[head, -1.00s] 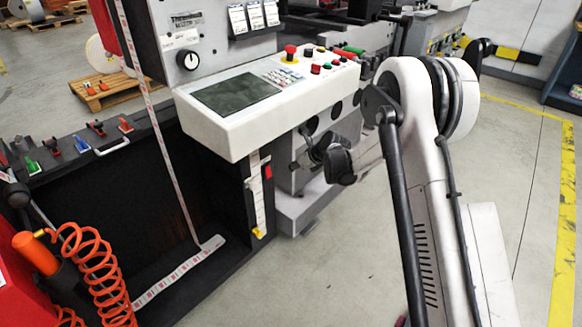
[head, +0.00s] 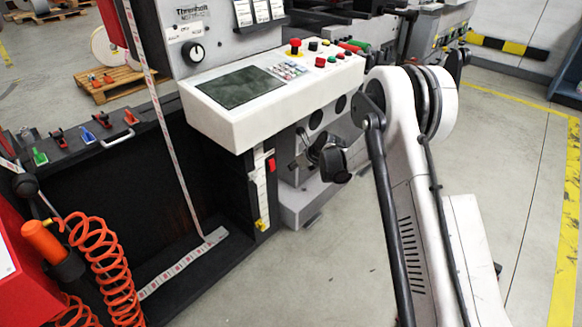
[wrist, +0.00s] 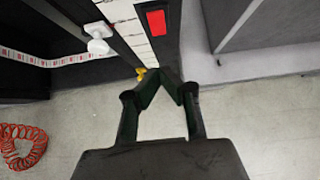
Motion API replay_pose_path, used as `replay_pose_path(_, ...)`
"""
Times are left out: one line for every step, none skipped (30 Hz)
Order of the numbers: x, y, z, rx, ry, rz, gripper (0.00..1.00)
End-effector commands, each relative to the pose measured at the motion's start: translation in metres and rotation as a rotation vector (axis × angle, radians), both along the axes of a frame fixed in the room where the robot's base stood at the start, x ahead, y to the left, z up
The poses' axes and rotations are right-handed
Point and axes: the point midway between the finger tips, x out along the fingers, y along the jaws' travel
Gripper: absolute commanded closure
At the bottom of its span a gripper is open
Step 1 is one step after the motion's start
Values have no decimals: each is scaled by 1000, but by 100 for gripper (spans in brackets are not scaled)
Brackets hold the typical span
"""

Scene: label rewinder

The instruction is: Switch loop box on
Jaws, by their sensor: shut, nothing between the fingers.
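A red rectangular switch (head: 271,166) sits on a narrow dark upright panel below the front of the control console. It also shows at the top of the wrist view (wrist: 157,22), beside a white measuring strip (wrist: 130,22). I take this panel for the loop box; no readable label confirms it. The switch's on or off state cannot be told. My gripper (wrist: 161,73) is shut and empty, its fingertips together below the red switch in the wrist view, apparently apart from it. In the head view my dark wrist is right of the panel, and the fingertips are hard to make out.
The white control console (head: 245,110) overhangs the panel. A yellow part (wrist: 140,73) appears next to my fingertips in the wrist view. An orange coiled hose (head: 100,260) hangs at the left. Open floor (head: 330,270) lies in front.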

Motion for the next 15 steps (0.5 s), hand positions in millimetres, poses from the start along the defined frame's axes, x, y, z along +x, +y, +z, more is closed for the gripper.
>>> replay_pose_path(5,5,-11,0,-1,1,100)
replay_pose_path(8,8,-15,0,-1,1,100)
replay_pose_path(11,12,-21,-1,-1,1,100)
replay_pose_path(14,15,-25,-1,-1,1,100)
replay_pose_path(16,18,-29,-1,-2,2,100)
replay_pose_path(19,22,-35,-1,-2,2,100)
replay_pose_path(22,25,-39,-1,-1,1,100)
replay_pose_path(24,27,-43,-1,-1,1,100)
replay_pose_path(28,31,-48,0,-1,1,100)
replay_pose_path(30,34,-52,0,-1,1,100)
replay_pose_path(32,36,-56,0,0,1,100)
replay_pose_path(36,41,-57,0,0,2,100)
replay_pose_path(39,45,-57,0,0,2,100)
replay_pose_path(42,48,-58,0,0,3,100)
replay_pose_path(45,52,-58,0,0,2,100)
